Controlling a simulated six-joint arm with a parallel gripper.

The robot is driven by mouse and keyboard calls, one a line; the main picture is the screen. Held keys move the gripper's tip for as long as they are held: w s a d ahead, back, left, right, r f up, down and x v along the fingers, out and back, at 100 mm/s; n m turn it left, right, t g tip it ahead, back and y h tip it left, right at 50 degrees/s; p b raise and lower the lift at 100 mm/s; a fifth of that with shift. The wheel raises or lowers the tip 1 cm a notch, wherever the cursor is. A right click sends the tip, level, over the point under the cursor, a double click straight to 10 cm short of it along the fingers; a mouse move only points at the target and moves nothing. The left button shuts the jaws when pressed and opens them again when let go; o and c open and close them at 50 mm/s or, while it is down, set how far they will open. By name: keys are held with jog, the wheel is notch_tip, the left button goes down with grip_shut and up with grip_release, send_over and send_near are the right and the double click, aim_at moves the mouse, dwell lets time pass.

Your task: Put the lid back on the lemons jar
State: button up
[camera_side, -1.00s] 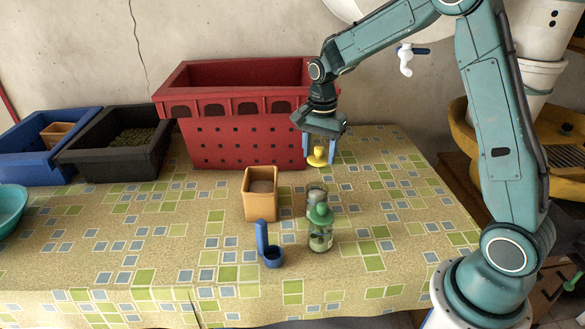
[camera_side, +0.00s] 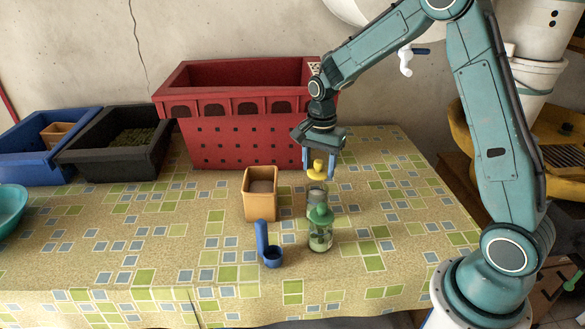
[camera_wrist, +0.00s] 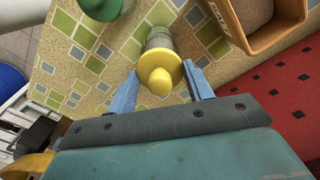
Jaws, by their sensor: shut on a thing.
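My gripper (camera_side: 319,164) points down and is shut on a yellow lid (camera_side: 317,171) with a round knob. In the wrist view the lid (camera_wrist: 159,77) sits between my two blue fingers. An open glass jar (camera_side: 316,194) stands upright just below the lid, partly hidden behind a second jar. In the wrist view the jar (camera_wrist: 160,38) shows beyond the lid's far edge. The side view shows the lid just above the jar's mouth; I cannot tell whether they touch. The second jar (camera_side: 320,238) has a green lid and stands in front.
An orange square container (camera_side: 258,205) stands left of the jars, and a blue scoop (camera_side: 264,245) lies front left. A large red crate (camera_side: 240,150) is behind. Black (camera_side: 85,165) and blue (camera_side: 30,172) crates stand at the left. The right tabletop is clear.

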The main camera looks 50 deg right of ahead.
jog(key=shift+f, duration=1.8)
jog(key=shift+f, duration=0.2)
dwell(0.9)
jog(key=o, duration=1.5)
jog(key=shift+r, duration=0.1)
jog(key=shift+r, duration=3.4)
